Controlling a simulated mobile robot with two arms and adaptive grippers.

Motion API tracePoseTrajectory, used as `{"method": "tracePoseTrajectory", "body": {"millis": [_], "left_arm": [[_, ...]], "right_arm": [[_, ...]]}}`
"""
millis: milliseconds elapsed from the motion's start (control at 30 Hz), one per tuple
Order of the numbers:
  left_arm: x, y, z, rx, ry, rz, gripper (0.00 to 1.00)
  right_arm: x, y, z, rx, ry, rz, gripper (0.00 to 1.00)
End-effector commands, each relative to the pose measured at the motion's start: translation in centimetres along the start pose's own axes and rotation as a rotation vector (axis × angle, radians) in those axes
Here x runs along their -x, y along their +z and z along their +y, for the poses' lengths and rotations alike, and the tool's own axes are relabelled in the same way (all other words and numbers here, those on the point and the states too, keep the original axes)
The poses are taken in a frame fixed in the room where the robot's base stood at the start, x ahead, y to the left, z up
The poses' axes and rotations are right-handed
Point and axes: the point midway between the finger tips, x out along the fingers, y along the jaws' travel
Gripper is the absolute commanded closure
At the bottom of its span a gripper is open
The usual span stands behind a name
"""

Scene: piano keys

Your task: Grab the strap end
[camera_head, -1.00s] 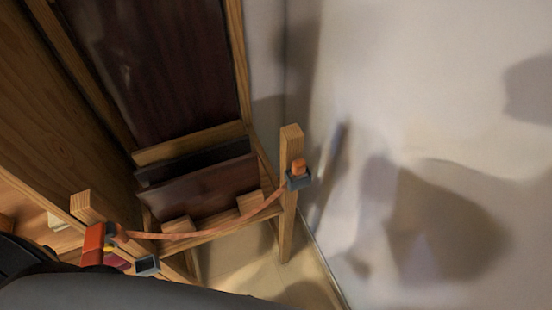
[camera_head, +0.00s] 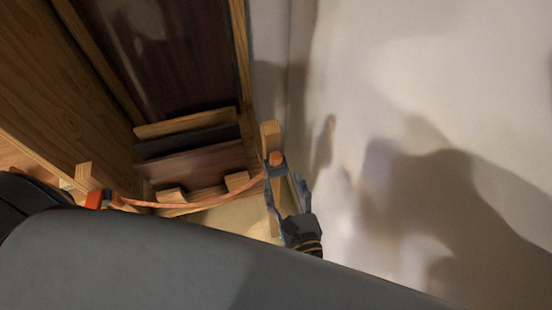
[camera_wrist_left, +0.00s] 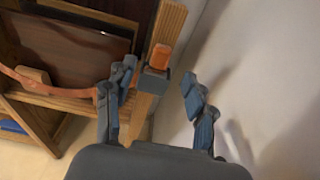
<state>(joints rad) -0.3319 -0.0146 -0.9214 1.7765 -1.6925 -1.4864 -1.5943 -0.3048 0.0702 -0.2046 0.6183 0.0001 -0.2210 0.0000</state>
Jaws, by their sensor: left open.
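An orange strap (camera_head: 205,202) hangs in a shallow curve between two wooden posts at the front of the rack. Its orange end (camera_head: 275,158) stands up from a dark grey holder on the right-hand post (camera_head: 269,132). My left gripper (camera_head: 285,188) is open near this post, just below and right of the strap end. In the left wrist view, the strap end (camera_wrist_left: 160,56) and grey holder (camera_wrist_left: 154,82) appear between and beyond the open fingers (camera_wrist_left: 159,80). The fingers hold nothing. My right gripper is not in view.
Dark and wooden boards (camera_head: 200,160) stand in the rack behind the strap. A pale wall (camera_head: 400,90) is close to the right of the post. A red-orange piece (camera_head: 94,199) is at the strap's left end. My grey arm hides the lower foreground.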

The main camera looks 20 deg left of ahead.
Motion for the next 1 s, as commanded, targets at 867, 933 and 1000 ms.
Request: {"method": "tracePoseTrajectory", "body": {"millis": [867, 933, 1000], "left_arm": [[-7.4, 0.1, -0.4, 0.0, 0.0, 0.002, 0.45], [-7.4, 0.1, -0.4, 0.0, 0.0, 0.002, 0.53], [-7.4, 0.1, -0.4, 0.0, 0.0, 0.002, 0.68]], "right_arm": [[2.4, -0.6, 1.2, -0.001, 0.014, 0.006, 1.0], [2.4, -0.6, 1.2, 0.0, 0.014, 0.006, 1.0], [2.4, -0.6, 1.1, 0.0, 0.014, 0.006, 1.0]]}}
